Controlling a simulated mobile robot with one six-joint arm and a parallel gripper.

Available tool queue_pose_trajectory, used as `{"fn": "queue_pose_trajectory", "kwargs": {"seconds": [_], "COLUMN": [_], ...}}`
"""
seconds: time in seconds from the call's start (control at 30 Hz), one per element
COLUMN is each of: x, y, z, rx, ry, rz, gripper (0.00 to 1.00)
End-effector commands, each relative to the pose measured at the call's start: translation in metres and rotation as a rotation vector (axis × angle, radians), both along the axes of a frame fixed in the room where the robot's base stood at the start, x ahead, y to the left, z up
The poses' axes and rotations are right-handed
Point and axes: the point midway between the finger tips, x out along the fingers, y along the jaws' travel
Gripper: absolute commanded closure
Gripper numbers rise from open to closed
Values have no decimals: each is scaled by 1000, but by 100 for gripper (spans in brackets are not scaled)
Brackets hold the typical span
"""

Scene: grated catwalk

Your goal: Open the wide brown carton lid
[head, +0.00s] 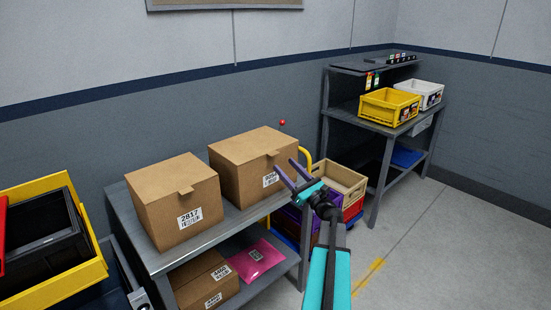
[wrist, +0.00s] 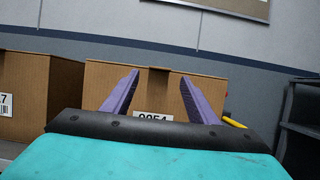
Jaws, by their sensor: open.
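Two closed brown cartons stand side by side on a grey shelf cart. The right carton (head: 252,168) looks the wider one; its lid (head: 252,146) is down, with a small tab at the front edge and a white label below. This carton also fills the middle of the wrist view (wrist: 205,88), with its tab between my fingers. The left carton (head: 178,207) is labelled 2817 and has a similar tab. My gripper (head: 284,165) has purple fingers spread open and empty. It is in front of the right carton, apparently apart from it; it also shows in the wrist view (wrist: 160,76).
The cart's lower shelf (head: 240,284) holds another carton and a pink packet (head: 256,258). Yellow and black bins (head: 50,240) stand at left. Crates (head: 340,185) sit right of the cart. A workbench with a yellow bin (head: 390,106) is behind. Floor at right is clear.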

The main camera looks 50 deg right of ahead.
Motion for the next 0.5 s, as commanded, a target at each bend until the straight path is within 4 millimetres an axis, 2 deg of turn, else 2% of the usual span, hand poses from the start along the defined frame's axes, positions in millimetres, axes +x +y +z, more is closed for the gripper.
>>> {"fn": "queue_pose_trajectory", "kwargs": {"seconds": [0.1,0.3,0.5], "x": [18,40,51], "y": [-2,-4,-4], "z": [9,18,22], "rx": [0,-1,-1], "ry": [-1,0,0], "rz": [2,2,0], "gripper": [47,47,47]}}
